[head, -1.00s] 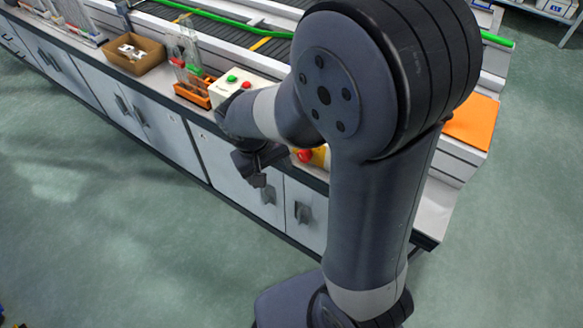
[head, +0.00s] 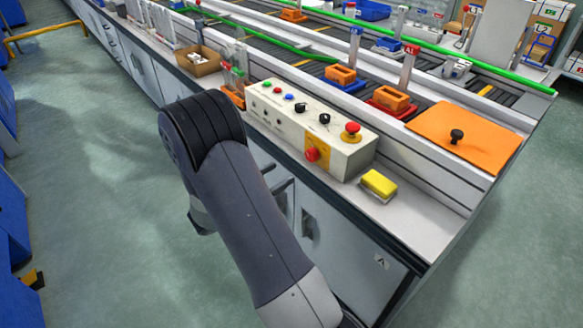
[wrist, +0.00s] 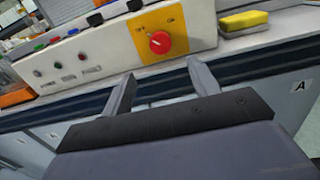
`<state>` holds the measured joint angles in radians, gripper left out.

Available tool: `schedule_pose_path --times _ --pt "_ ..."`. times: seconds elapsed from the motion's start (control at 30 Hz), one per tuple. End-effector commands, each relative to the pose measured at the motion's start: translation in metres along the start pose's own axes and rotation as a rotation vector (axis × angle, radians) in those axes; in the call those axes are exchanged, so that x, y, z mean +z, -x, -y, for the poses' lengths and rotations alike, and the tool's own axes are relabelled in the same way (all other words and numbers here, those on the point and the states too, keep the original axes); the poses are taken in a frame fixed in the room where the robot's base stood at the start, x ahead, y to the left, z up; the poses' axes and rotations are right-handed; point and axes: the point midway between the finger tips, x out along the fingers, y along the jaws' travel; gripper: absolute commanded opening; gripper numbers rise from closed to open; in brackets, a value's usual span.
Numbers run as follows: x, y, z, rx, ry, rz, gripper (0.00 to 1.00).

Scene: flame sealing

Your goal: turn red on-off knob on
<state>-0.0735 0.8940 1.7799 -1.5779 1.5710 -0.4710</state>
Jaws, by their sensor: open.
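The red on-off knob (wrist: 159,42) sits on a yellow plate on the front face of a cream control box (wrist: 85,60). It also shows in the head view (head: 312,154), on the lower right of the box's front. My gripper (wrist: 161,78) is open and empty. In the wrist view its two fingers point at the box, with the knob ahead of the gap between them. The fingers appear apart from the knob.
A red mushroom button (head: 351,130), black knobs and several small coloured buttons are on the box's top. A yellow sponge (head: 379,183) lies to its right on the counter. An orange mat (head: 468,137) is beyond. The floor in front of the cabinets is clear.

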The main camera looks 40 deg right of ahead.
Motion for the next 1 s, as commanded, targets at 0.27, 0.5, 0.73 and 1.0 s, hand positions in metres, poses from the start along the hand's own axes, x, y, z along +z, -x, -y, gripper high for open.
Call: schedule_pose_path --times 0.27,0.5,0.73,1.0 --pt "0.000 -0.042 0.001 -0.006 -0.002 -0.002 0.57" --pt "0.000 -0.083 0.002 -0.005 -0.002 -0.003 0.57" --pt "0.000 -0.102 0.001 -0.002 -0.003 -0.003 0.57" --pt "0.000 -0.105 0.001 -0.001 -0.003 -0.004 0.57"
